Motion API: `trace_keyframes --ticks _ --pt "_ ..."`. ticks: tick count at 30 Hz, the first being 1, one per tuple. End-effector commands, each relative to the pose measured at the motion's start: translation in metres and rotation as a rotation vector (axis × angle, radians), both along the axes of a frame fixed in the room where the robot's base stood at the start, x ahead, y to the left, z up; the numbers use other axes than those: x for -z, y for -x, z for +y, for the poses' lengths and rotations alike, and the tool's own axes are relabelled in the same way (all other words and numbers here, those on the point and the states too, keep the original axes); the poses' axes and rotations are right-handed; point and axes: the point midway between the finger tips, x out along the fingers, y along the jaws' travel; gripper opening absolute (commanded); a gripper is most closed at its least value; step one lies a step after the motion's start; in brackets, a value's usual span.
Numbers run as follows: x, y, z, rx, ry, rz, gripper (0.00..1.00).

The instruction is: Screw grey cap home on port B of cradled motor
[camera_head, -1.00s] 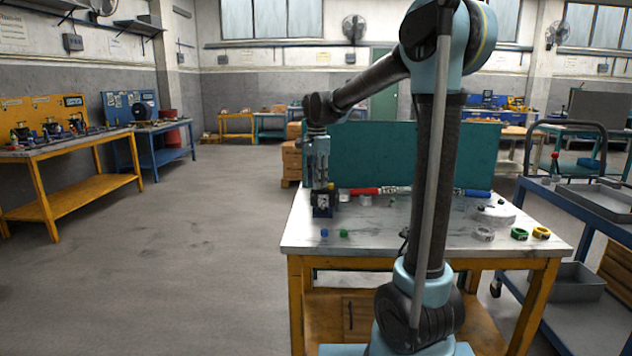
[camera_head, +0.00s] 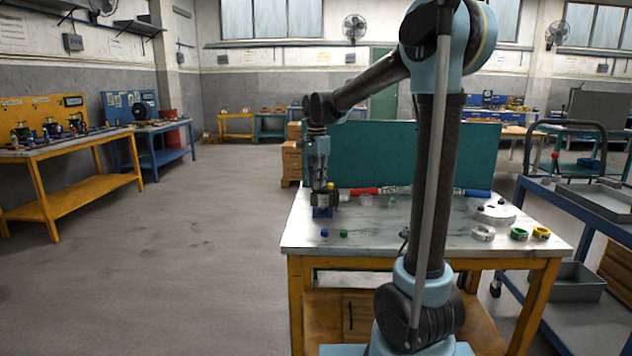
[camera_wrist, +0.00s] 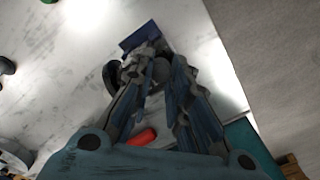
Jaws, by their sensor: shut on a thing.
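The motor (camera_head: 332,197) sits in its blue cradle (camera_head: 322,212) at the left end of the workbench. My gripper (camera_head: 321,186) points down at the motor from above. In the wrist view the fingers (camera_wrist: 161,68) close in on a small grey round thing (camera_wrist: 161,71), which looks like the grey cap, right by the motor. The blue cradle (camera_wrist: 139,36) shows just beyond the fingertips. The fingers hide port B and most of the motor, so I cannot tell how the cap sits on the port.
A blue cap (camera_head: 324,233) and a green cap (camera_head: 343,233) stand in front of the cradle. A hose with a red end (camera_head: 365,191) and a blue end (camera_head: 478,193) lies behind. White, green and yellow rings (camera_head: 541,232) lie at the right.

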Motion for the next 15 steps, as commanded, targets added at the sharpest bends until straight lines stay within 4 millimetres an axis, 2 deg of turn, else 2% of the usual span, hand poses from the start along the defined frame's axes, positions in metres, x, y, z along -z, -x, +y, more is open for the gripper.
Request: trace_keyframes --ticks 5,15 --pt "0.0002 0.0001 -0.0001 0.092 0.000 0.000 0.00" --pt "0.0009 0.0000 -0.0001 0.430 0.000 0.001 0.00"
